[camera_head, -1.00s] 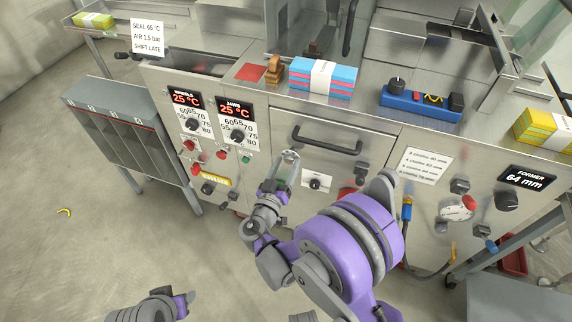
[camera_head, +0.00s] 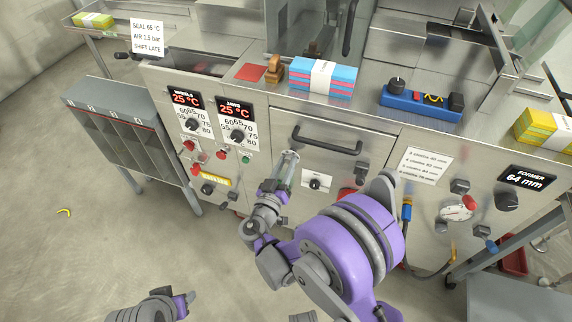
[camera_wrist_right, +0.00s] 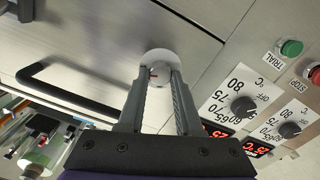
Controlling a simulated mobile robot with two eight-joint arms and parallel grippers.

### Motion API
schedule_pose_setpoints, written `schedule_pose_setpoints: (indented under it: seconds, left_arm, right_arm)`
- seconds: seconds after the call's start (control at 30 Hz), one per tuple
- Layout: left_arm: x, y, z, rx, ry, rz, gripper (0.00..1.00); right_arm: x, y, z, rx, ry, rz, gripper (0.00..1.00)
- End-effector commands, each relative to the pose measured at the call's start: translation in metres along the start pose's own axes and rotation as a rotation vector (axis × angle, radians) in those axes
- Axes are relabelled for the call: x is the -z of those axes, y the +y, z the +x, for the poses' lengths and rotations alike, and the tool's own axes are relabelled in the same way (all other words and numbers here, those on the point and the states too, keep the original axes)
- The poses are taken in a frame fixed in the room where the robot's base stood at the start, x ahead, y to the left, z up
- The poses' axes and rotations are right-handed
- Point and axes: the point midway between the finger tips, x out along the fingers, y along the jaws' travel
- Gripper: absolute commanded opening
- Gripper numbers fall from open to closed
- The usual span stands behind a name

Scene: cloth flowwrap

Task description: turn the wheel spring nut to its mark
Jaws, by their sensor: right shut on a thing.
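In the right wrist view, a round pale grey nut (camera_wrist_right: 159,56) with a small red mark on its face sits on the steel front panel. I take it for the wheel spring nut. My right gripper (camera_wrist_right: 161,80) has its fingertips on either side of the nut's near edge, shut on it. In the head view my right gripper (camera_head: 289,158) reaches the panel left of the black handle and mostly hides the nut. I cannot make out a target mark. Part of my left gripper (camera_head: 188,299) shows at the bottom left, away from the panel; its fingers are unclear.
The black handle (camera_head: 328,140) juts out right of my right gripper. The wheels dial (camera_head: 192,124) and jaws dial (camera_head: 237,135), both reading 25 °C, are to its left. A small knob (camera_head: 316,183) on a white plate is close by at lower right.

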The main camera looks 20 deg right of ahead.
Motion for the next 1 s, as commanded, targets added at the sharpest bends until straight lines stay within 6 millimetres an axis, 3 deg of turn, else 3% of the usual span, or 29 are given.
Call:
schedule_pose_setpoints:
  seconds: [0.37,1.0]
  left_arm:
    - [-0.003,0.0,0.007,0.0,-0.003,0.0,0.5]
    - [-0.007,0.0,0.021,0.0,-0.008,0.0,0.5]
  right_arm:
    - [-0.001,-0.001,0.0,0.001,0.0,-0.227,0.0]
    - [-0.002,-0.003,0.0,0.001,0.0,-0.834,0.0]
